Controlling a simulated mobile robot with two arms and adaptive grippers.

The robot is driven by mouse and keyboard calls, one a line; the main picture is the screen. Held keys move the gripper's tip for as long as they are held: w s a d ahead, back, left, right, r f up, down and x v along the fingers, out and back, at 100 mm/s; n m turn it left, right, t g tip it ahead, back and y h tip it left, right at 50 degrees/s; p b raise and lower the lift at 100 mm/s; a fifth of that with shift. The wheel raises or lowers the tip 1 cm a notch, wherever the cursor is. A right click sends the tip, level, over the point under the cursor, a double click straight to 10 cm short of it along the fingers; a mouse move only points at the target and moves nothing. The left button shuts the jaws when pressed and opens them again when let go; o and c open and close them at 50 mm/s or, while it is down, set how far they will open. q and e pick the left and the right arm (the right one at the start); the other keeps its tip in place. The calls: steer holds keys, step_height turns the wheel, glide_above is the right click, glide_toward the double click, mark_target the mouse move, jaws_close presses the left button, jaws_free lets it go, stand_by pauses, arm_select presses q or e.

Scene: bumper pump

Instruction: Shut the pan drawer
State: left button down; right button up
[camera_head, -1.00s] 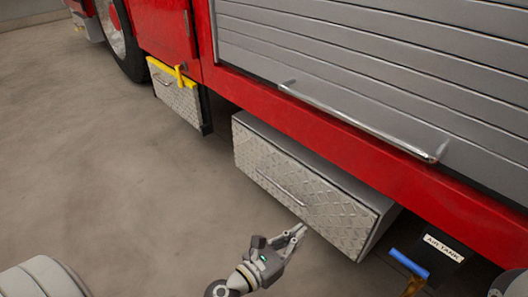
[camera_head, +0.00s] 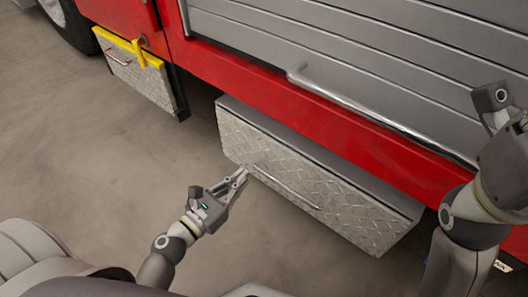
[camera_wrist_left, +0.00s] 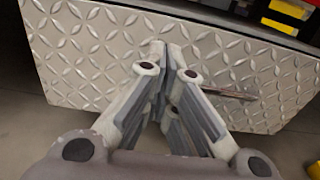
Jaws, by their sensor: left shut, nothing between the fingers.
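The pan drawer (camera_head: 325,200) has a silver diamond-plate front and juts out below the red truck body. A bar handle (camera_head: 287,188) runs along its front. My left gripper (camera_head: 241,175) is shut and empty in front of the drawer, close to the handle's left end. In the left wrist view, the shut fingertips (camera_wrist_left: 170,62) overlap the drawer front (camera_wrist_left: 85,50), and the handle (camera_wrist_left: 228,95) shows to their right. I cannot tell whether the fingers touch the front. My right arm shows at the right edge; its gripper is not visible.
A second diamond-plate box (camera_head: 140,75) with yellow trim hangs further left. A long silver rail (camera_head: 380,115) runs below the grey shutter (camera_head: 330,45). Yellow and red items (camera_wrist_left: 290,12) show beyond the drawer's top edge. The concrete floor (camera_head: 110,150) at left is clear.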

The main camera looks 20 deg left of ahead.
mark_target(272, 148)
arm_select(q)
steer(key=x, duration=0.9)
steer(key=shift+w, duration=0.2)
steer(key=shift+w+d+f, duration=0.1)
steer(key=shift+w+d, duration=0.1)
steer(key=shift+w, duration=0.3)
steer(key=shift+w+d, duration=0.15)
steer(key=shift+w, duration=0.3)
steer(key=shift+w+d+p, duration=0.2)
steer(key=shift+w+p, duration=0.1)
steer(key=shift+w, duration=0.3)
steer(key=shift+r, duration=0.2)
